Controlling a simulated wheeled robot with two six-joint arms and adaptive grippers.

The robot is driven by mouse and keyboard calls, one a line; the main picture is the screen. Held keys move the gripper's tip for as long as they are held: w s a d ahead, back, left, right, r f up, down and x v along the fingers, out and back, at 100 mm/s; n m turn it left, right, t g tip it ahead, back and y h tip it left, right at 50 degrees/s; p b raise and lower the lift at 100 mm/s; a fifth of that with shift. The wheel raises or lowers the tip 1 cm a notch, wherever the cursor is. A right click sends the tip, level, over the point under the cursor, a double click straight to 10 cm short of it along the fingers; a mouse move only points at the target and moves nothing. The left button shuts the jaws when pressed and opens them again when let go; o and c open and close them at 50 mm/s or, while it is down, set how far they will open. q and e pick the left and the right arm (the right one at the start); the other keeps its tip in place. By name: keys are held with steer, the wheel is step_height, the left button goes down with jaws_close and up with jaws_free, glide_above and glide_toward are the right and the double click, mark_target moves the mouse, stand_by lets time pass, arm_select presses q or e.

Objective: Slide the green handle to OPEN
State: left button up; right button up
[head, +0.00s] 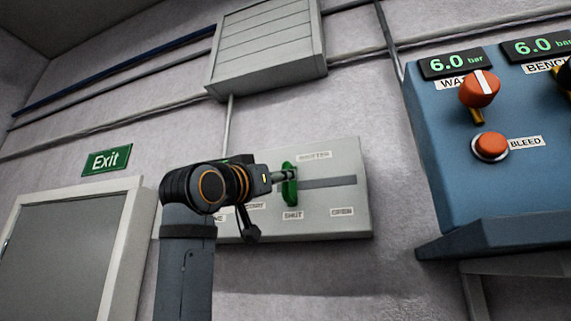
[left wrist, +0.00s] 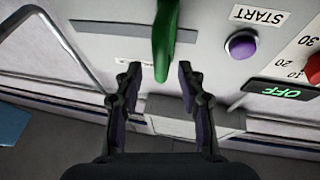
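The green handle (head: 289,185) stands on a pale wall panel (head: 335,165), at the left end of a dark horizontal slot (head: 330,182). The SHUT label (head: 292,215) is below it; the OPEN label (head: 342,211) is below the slot's right end. My left gripper (head: 284,176) is at the handle, its fingers partly hidden in the head view. In the left wrist view the gripper (left wrist: 160,70) is open, with the lower end of the green handle (left wrist: 165,40) between its fingertips and a gap on both sides. My right gripper is not in view.
A blue control box (head: 455,160) with an orange knob (head: 480,88) and a red button (head: 490,146) juts out at right. A purple START button (left wrist: 241,44) is near the handle in the left wrist view. The slot right of the handle looks clear.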

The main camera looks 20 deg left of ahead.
mark_target(286, 189)
arm_select(q)
steer(key=p+x, duration=0.1)
steer(key=x, duration=0.2)
steer(key=shift+w+r+p, duration=0.15)
steer(key=shift+w+p, duration=0.1)
steer(key=shift+p, duration=0.05)
steer(key=shift+w, duration=0.25)
steer(key=shift+s, duration=0.2)
steer(key=c, duration=0.3)
jaws_close()
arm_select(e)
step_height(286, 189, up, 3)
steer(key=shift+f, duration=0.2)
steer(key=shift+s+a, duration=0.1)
